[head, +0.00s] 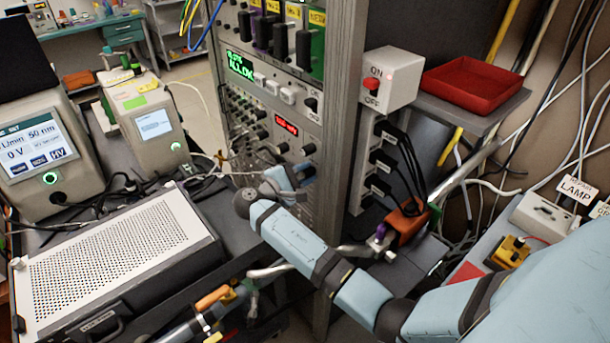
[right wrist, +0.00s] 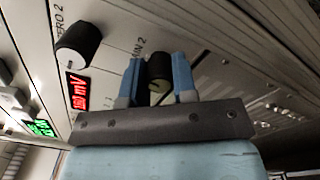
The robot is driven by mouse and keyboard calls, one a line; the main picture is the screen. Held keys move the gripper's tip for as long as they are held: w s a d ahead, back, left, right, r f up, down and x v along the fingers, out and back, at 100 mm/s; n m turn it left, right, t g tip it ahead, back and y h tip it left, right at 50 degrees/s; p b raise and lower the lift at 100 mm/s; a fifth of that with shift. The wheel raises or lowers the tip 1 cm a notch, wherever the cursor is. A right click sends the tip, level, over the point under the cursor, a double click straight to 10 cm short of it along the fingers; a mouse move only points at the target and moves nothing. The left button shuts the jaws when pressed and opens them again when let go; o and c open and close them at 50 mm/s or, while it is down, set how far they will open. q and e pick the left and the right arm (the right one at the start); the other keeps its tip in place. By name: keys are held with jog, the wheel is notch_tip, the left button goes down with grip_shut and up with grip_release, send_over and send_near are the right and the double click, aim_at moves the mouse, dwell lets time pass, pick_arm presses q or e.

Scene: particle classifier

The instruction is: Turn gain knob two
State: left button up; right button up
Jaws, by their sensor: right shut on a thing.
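In the right wrist view, a black knob (right wrist: 158,68) with a pale end sits on the rack panel beside a partly hidden label reading "AIN 2". My right gripper (right wrist: 158,78) has one blue finger on each side of this knob and is shut on it. Another black knob (right wrist: 78,45), marked "ERO 2", is beside the red mV display (right wrist: 78,91). My left gripper is not in view.
The metal rack post (head: 343,120) stands just right of my right gripper. A white ON/OFF box (head: 398,72) and a red tray (head: 472,84) are farther right. A perforated grey unit (head: 110,245) is on the left, with loose cables between it and the rack.

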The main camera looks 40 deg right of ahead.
jog(key=shift+f+m+b, duration=0.25)
jog(key=shift+m+b, duration=0.35)
jog(key=shift+m, duration=0.3)
jog(key=m+b, duration=0.8)
jog(key=b, duration=0.1)
jog(key=shift+m, duration=0.3)
pick_arm(q)
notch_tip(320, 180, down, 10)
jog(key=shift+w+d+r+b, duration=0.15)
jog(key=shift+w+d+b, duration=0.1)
jog(key=shift+b, duration=0.15)
pick_arm(e)
jog(key=shift+r+m, duration=0.1)
jog(key=shift+m, duration=0.3)
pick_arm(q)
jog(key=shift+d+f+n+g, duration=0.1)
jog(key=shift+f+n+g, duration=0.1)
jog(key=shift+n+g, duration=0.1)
pick_arm(e)
jog(key=shift+r, duration=0.15)
jog(key=o, duration=0.6)
jog(key=shift+o, duration=0.3)
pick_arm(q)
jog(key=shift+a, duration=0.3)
